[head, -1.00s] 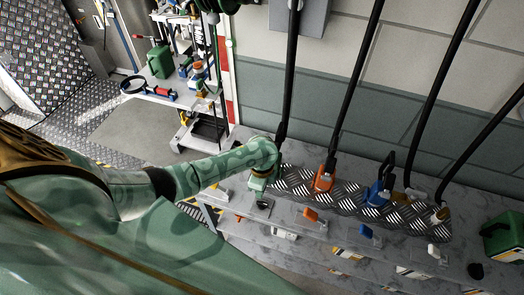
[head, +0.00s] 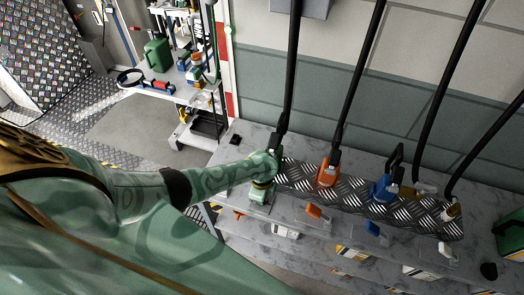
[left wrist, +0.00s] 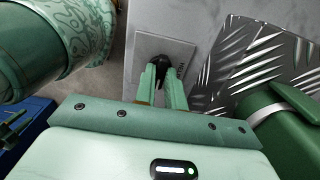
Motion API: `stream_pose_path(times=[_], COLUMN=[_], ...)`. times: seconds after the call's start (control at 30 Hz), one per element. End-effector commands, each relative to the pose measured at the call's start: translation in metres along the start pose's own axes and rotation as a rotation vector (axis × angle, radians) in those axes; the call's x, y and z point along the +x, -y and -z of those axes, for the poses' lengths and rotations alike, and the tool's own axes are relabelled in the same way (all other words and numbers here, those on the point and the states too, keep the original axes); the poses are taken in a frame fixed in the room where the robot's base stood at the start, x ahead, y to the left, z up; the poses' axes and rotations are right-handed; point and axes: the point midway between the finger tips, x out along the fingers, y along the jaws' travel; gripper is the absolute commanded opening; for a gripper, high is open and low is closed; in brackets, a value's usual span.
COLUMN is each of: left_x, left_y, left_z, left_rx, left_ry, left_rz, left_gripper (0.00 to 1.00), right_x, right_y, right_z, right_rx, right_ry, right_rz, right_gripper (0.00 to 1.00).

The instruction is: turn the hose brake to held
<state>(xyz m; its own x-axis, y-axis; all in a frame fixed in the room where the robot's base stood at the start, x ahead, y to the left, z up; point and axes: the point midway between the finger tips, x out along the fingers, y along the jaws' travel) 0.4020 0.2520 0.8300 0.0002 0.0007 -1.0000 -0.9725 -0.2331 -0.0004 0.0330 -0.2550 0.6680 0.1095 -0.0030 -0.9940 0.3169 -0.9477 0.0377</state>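A small black knob (left wrist: 160,70), which may be the hose brake, sits on a grey plate (left wrist: 187,50) with small lettering on the worktop. In the left wrist view the two green fingers of my left gripper (left wrist: 161,88) stand on either side of the knob, with their tips at it. Whether they press on it cannot be told. In the head view my left gripper (head: 260,193) is over the left end of the row of plates, and the knob is hidden under it. The knob's setting cannot be read. My right gripper is not in view.
A marbled worktop (head: 400,250) carries a chequered metal strip (head: 352,197), orange (head: 327,172) and blue (head: 381,188) fittings, and black hoses rising along the wall. Plates with orange (head: 314,211), blue (head: 372,228) and white (head: 445,249) pieces lie in front. A green body (left wrist: 285,125) stands close right of my gripper.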

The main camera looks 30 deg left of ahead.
Motion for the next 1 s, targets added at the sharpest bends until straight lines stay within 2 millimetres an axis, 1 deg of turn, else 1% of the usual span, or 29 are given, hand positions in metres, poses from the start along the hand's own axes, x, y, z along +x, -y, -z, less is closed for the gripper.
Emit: stream_pose_path(times=[0.27,0.47,0.67,1.0], left_x=[0.000,-0.001,-0.002,-0.001], left_y=[0.000,0.000,0.000,-0.001], left_z=[0.000,0.001,0.001,0.001], left_rx=[-0.008,-0.064,-0.194,-0.508], left_ry=[0.000,-0.001,-0.002,-0.001], left_rz=[0.000,0.001,-0.001,-0.002], left_gripper=[0.00,0.00,0.00,0.00], right_x=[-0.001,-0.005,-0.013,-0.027], right_y=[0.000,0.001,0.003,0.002], right_z=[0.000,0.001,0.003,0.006], right_rx=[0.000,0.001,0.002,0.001], right_ry=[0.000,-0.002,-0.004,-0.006], right_rz=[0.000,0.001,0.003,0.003], right_gripper=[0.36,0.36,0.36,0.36])
